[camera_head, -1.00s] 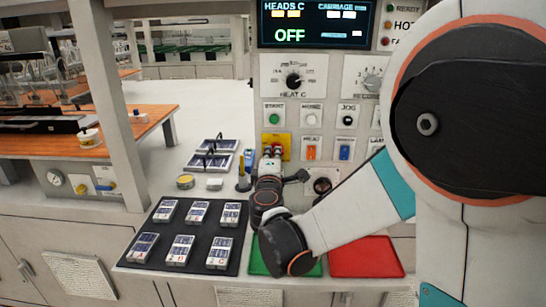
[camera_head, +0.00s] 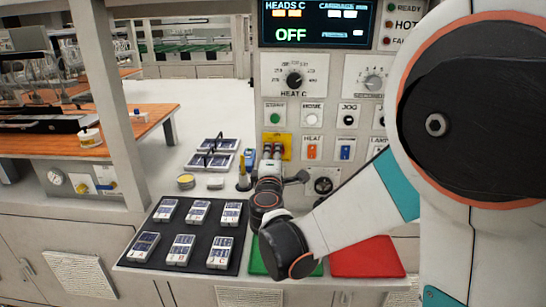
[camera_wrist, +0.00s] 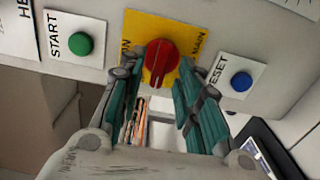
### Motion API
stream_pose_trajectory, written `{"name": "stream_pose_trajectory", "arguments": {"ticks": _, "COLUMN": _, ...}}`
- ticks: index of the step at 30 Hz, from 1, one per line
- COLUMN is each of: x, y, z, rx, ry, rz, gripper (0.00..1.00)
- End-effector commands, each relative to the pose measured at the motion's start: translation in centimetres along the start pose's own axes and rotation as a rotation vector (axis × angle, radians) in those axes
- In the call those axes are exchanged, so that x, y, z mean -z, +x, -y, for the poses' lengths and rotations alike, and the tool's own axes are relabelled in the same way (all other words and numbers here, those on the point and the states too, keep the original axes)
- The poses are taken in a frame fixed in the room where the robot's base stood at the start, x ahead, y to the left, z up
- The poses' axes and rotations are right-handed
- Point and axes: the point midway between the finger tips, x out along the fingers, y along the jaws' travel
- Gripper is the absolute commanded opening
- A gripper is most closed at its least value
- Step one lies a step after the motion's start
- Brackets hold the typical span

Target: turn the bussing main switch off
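The main switch is a red rotary knob (camera_wrist: 160,62) on a yellow plate (camera_wrist: 140,24) in the wrist view. Its grip ridge runs roughly up and down in that view. The letters "MAIN" show to its right and partly hidden letters to its left. In the head view the yellow plate (camera_head: 287,140) shows, but my gripper hides the knob. My gripper (camera_wrist: 157,74) is open, with one teal finger on each side of the knob's lower part. I cannot tell whether either finger touches it. My gripper also shows in the head view (camera_head: 272,152).
A green START button (camera_wrist: 81,44) and a blue RESET button (camera_wrist: 241,82) flank the plate. The display (camera_head: 316,24) reads OFF. Below lie a black tray (camera_head: 189,232) with several packs, a green mat (camera_head: 258,259) and a red mat (camera_head: 368,258).

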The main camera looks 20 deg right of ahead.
Motion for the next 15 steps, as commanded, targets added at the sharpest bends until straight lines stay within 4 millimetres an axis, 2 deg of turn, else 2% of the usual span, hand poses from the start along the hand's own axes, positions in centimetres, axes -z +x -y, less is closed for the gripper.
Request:
{"name": "stream_pose_trajectory", "arguments": {"ticks": 9, "x": 0.1, "y": -5.0, "z": 0.0, "rx": 0.000, "ry": 0.000, "rz": -0.003, "gripper": 0.32}}
{"name": "stream_pose_trajectory", "arguments": {"ticks": 15, "x": 0.0, "y": -6.7, "z": 0.0, "rx": 0.000, "ry": 0.000, "rz": -0.002, "gripper": 0.32}}
